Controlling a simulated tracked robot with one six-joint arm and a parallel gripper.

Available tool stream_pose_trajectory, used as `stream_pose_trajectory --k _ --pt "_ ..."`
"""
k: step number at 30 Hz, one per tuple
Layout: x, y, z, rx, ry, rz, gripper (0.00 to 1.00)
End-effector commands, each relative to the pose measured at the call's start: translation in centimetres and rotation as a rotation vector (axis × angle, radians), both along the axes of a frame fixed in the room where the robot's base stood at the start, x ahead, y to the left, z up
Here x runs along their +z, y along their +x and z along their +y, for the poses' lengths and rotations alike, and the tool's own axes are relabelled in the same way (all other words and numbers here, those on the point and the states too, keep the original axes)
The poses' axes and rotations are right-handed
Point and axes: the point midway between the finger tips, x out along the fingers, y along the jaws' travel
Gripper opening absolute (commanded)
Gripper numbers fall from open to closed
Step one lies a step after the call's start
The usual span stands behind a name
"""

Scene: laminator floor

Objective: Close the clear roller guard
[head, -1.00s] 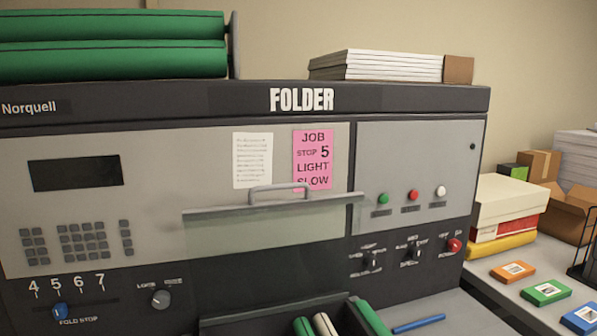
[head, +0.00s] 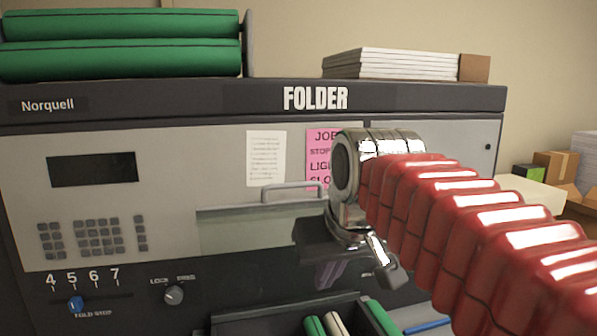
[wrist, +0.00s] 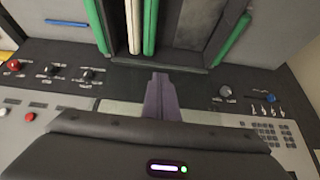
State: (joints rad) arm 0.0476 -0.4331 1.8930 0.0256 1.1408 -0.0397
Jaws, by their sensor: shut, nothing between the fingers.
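The clear roller guard (head: 240,232) is a greenish see-through panel on the front of the grey folder, left of my gripper. A grey handle (head: 290,190) sits along its upper edge. The guard's right part is hidden behind my arm, and I cannot tell its exact tilt. My gripper (head: 328,275) is shut and empty, its purple fingers low in front of the guard's right part. In the wrist view the purple fingers (wrist: 160,100) are together, pointing toward the rollers; a pale strip of the panel shows beside them. I cannot tell whether they touch the guard.
Green and white rollers (head: 334,324) lie in the open tray below. Control knobs (wrist: 87,74) and buttons (wrist: 30,116) are on the panel. White paper stacks (head: 390,64) and green rolls (head: 120,60) lie on top of the folder. Boxes (head: 555,165) stand at right.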

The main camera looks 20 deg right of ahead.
Motion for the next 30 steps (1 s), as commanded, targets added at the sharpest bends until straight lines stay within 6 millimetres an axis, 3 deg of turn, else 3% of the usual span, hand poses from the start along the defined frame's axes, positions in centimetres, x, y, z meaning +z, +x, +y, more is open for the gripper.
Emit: stream_pose_trajectory --k 6,15,30 --pt "5.8 4.0 -0.4 0.000 0.001 -0.019 0.00" --pt "12.5 8.7 -1.0 0.000 0.002 -0.045 0.00" --pt "20.4 14.6 -2.1 0.007 -0.003 -0.087 0.00"
